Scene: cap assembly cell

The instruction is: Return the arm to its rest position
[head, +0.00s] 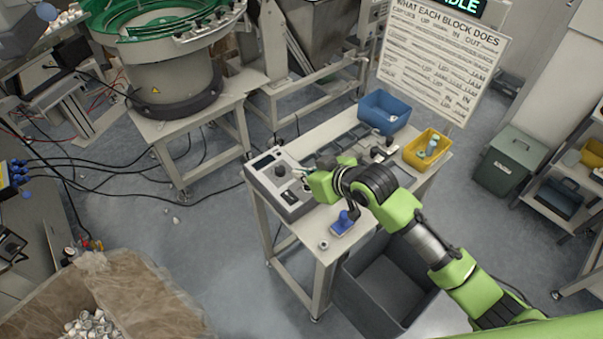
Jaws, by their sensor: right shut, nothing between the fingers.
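My right arm, green and black, reaches in from the lower right over the small work table (318,248). My right gripper (300,171) is at the far end of this arm, above or beside the grey control box (285,198) on the table's left side. Its fingers look small and shut, with nothing seen between them. Whether they touch the box, I cannot tell. The arm hides part of the table top. My left gripper is not in view.
On the table are a blue bin (384,112), a yellow bin (427,150) with pale parts, and a blue-based item (343,222). A grey open bin (385,285) stands below. A bowl feeder (172,75) is at upper left. The floor left of the table is mostly clear.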

